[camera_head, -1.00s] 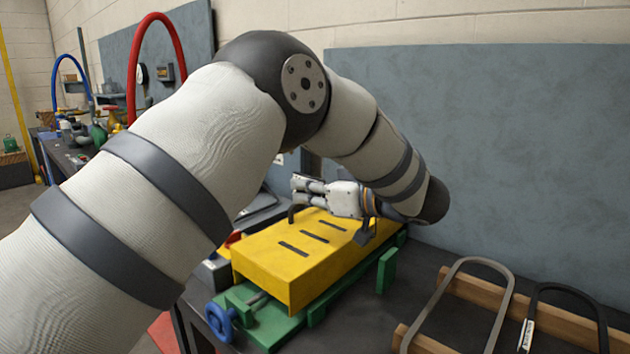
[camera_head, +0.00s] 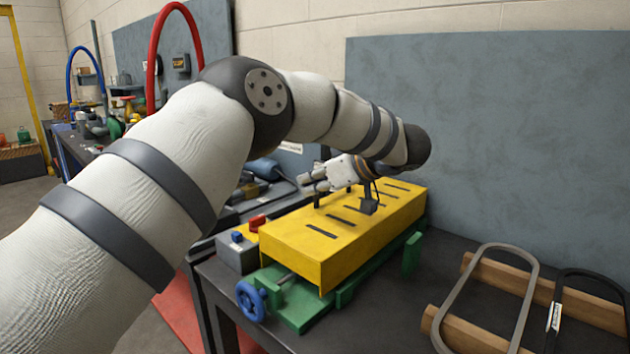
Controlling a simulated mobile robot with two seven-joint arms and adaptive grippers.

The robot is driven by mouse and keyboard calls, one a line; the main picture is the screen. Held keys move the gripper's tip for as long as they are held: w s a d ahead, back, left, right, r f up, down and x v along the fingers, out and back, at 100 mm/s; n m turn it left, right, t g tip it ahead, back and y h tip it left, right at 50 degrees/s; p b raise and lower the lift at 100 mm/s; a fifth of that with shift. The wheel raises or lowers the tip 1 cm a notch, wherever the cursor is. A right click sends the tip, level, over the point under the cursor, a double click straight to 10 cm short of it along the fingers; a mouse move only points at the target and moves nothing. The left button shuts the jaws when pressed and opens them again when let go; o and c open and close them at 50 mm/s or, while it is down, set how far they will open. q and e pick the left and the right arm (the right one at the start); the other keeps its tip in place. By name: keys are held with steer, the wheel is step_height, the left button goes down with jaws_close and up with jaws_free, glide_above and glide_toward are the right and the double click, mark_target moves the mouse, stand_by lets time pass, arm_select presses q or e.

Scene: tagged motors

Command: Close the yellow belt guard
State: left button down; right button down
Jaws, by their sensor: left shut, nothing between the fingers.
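The yellow belt guard (camera_head: 300,250) is a long box-shaped cover with dark slots in its top. It sits low over a green base (camera_head: 305,308) on the dark bench, and what lies under it is hidden. A blue handwheel (camera_head: 251,300) is at the near end of the base. My left gripper (camera_head: 315,185) is shut and empty above the far left edge of the guard's top. I cannot tell whether it touches the guard. A dark upright piece stands on the top beside the gripper. My right gripper is not in view.
A grey control box (camera_head: 237,254) with a blue and a red button stands left of the guard. Belts on wooden bars (camera_head: 470,340) lie at the right. A grey-blue panel (camera_head: 480,130) rises behind the bench. Bare bench top lies between the guard and the belts.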

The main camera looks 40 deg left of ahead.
mark_target(300, 212)
arm_select(q)
steer(key=a+f+h, duration=0.2)
steer(key=f, duration=0.1)
steer(key=shift+w+a+h, duration=0.3)
steer(key=shift+a, duration=0.1)
steer(key=shift+a+f+h, duration=0.45)
steer(key=shift+f+h, duration=0.05)
steer(key=shift+f, duration=0.2)
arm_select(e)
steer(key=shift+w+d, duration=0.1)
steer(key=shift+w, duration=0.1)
